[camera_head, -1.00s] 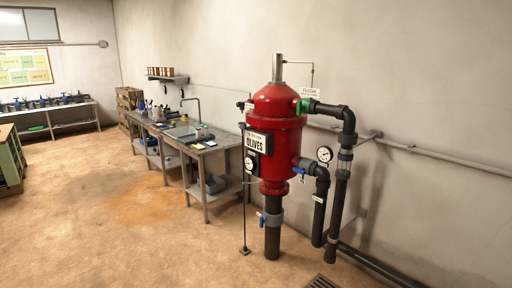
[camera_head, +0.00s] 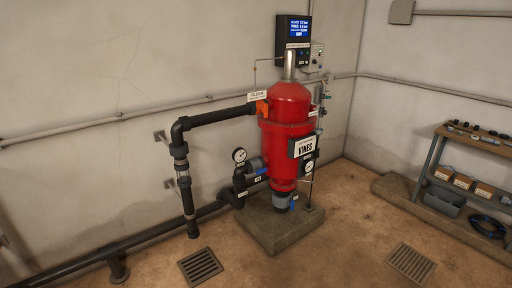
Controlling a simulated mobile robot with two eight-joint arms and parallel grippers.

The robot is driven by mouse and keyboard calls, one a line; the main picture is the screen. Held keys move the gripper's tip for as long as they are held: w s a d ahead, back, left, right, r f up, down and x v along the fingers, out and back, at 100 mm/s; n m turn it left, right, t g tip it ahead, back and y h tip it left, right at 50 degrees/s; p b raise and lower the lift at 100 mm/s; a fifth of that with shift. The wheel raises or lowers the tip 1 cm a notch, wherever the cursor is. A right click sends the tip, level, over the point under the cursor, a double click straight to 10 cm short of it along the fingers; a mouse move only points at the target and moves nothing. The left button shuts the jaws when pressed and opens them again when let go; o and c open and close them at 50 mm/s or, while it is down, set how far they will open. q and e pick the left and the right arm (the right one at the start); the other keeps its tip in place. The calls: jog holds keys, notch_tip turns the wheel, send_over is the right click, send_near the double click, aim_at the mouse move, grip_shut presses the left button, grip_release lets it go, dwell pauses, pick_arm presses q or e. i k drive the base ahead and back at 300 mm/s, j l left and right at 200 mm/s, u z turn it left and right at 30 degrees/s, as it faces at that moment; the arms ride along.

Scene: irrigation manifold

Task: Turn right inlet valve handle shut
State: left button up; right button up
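A red filter tank (camera_head: 290,112) with a "VINES" sign (camera_head: 304,147) stands on a concrete plinth (camera_head: 270,236) near the room's corner. A blue valve handle (camera_head: 262,171) shows on the black pipe at the tank's left, beside a round gauge (camera_head: 239,155). Another small blue handle (camera_head: 294,197) is low under the tank. An orange part (camera_head: 262,107) is at the upper pipe joint. I cannot tell which handle is the right inlet valve's. Neither of my grippers is in view.
A control panel (camera_head: 293,30) with a lit screen is above the tank. A shelf unit (camera_head: 462,167) with boxes stands at the right. Floor grates (camera_head: 201,266) and (camera_head: 411,262) flank the plinth. Black pipe (camera_head: 130,240) runs along the left wall.

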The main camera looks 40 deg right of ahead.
aim_at(260, 171)
jog(key=z, duration=1.3)
jog(key=i+l+u, duration=0.1)
jog(key=u, duration=0.4)
jog(key=i+l+u, duration=0.1)
jog(key=u, duration=0.35)
jog(key=i+l+u, duration=0.2)
jog(key=l+u, duration=0.25)
jog(key=l, duration=0.2)
jog(key=i+l+u, duration=0.2)
jog(key=l, duration=0.15)
jog(key=i+l+u, duration=0.1)
jog(key=l, duration=0.85)
jog(key=i+l, duration=0.1)
jog(key=l, duration=0.85)
jog(key=u, duration=0.05)
